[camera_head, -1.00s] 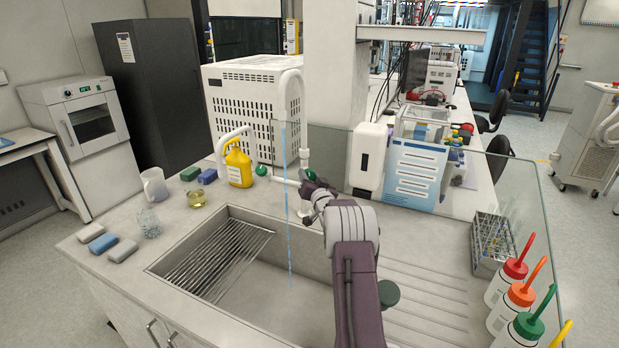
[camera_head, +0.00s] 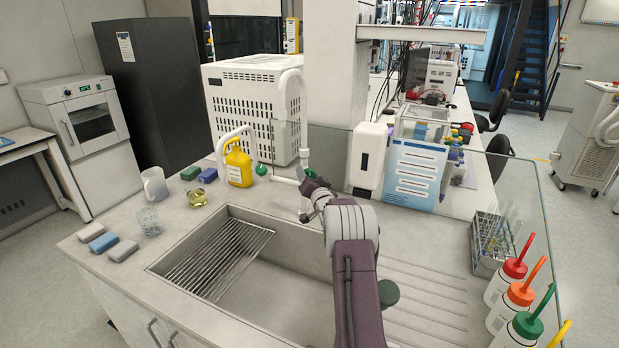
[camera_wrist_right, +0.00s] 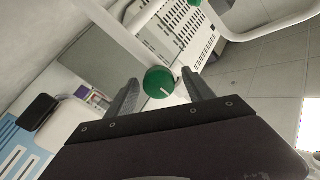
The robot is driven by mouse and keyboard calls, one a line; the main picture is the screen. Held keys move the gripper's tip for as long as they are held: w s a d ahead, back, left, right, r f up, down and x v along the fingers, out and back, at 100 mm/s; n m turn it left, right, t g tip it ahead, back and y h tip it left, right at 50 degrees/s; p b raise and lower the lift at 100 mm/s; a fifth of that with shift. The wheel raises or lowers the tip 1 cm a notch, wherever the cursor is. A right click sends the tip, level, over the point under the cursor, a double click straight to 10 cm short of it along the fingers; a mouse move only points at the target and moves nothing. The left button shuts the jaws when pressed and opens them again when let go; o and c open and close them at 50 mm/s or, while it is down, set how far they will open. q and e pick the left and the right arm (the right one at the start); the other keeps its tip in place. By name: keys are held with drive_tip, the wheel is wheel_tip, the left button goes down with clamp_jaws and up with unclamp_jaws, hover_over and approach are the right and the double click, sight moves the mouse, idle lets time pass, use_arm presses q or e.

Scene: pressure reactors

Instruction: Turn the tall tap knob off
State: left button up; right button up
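The tall white tap (camera_head: 291,82) arches up behind the sink (camera_head: 300,254), with no water stream below its spout. Its green knob (camera_head: 310,173) is partly hidden by my right gripper (camera_head: 307,184). In the right wrist view a round green knob (camera_wrist_right: 160,83) with a pale line across its face lies between the fingertips of my right gripper (camera_wrist_right: 158,90). The fingers are apart, with a gap seen on both sides of the knob. A lower white tap (camera_head: 235,134) with its own green knob (camera_head: 261,169) stands to the left. My left gripper is not in view.
A yellow bottle (camera_head: 238,165) stands behind the sink. A white dispenser (camera_head: 368,157) and a blue-white sign (camera_head: 414,174) stand right of the taps, by a clear screen. Wash bottles (camera_head: 512,278) and a tube rack (camera_head: 491,243) are at the right.

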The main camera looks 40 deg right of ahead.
drive_tip(key=shift+f, duration=0.1)
drive_tip(key=b+v, duration=0.3)
drive_tip(key=v, duration=0.6)
idle(0.5)
